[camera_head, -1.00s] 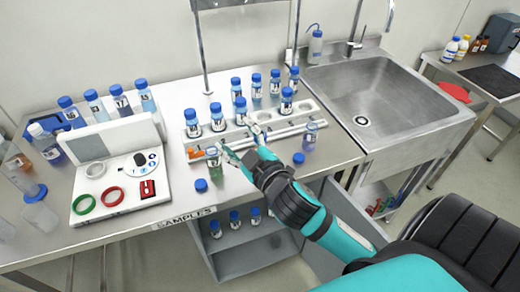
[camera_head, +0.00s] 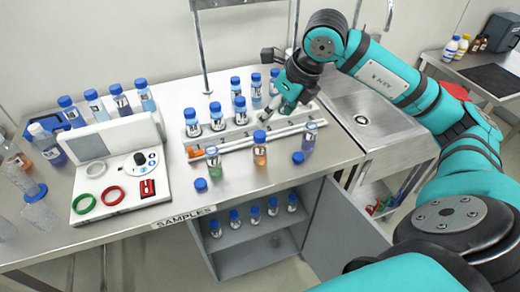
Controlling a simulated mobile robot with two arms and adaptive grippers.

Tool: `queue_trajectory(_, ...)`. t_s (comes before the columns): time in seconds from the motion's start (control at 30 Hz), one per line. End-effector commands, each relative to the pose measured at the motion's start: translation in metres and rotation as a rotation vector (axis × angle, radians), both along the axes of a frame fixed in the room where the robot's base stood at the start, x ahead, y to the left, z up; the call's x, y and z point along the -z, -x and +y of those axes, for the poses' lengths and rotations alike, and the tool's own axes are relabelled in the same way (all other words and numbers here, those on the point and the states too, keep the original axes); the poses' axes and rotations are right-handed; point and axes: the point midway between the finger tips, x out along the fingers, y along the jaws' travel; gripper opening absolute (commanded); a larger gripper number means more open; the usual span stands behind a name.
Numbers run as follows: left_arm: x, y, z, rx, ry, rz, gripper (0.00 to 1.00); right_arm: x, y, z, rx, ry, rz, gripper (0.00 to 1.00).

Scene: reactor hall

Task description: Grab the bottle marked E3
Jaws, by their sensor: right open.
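A white rack (camera_head: 237,141) on the steel table holds several small bottles with blue caps. Front-row bottles (camera_head: 217,121) and (camera_head: 240,115) carry black-and-white labels too small to read, so I cannot tell which is E3. My right gripper (camera_head: 276,108) is open and reaches down over the rack's right part, fingers pointing down and left. It hides the rack spot where a blue-capped bottle showed before; I cannot tell whether that bottle is between the fingers. Two more bottles (camera_head: 256,92) and (camera_head: 274,82) stand behind, close to the gripper. My left gripper is out of view.
In front of the rack stand an orange bottle (camera_head: 260,154), a green one (camera_head: 214,162) and a clear one (camera_head: 309,140); loose blue caps lie near. A white device (camera_head: 117,180) is left, a sink (camera_head: 385,125) right. Bottles stand in the open cabinet (camera_head: 262,248) below.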

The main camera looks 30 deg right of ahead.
Motion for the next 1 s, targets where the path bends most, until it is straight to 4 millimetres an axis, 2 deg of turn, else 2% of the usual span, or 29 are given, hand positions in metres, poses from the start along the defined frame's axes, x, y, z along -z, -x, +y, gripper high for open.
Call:
queue_trajectory(0.07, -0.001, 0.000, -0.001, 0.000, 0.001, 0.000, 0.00, 0.000, 0.000, -0.012, 0.027, 0.038, 0.009, 0.64)
queue_trajectory(0.17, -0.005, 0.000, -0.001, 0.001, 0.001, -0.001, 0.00, 0.012, -0.004, -0.013, 0.033, 0.048, 0.016, 0.64)
queue_trajectory(0.6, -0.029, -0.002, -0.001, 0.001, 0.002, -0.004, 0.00, 0.095, -0.037, -0.004, 0.029, 0.044, 0.014, 0.64)
queue_trajectory(0.83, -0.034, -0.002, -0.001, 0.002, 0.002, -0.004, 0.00, 0.112, -0.043, -0.002, 0.028, 0.044, 0.012, 0.64)
queue_trajectory(1.0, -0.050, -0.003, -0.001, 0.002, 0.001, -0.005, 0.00, 0.130, -0.046, 0.003, 0.028, 0.043, 0.016, 0.64)
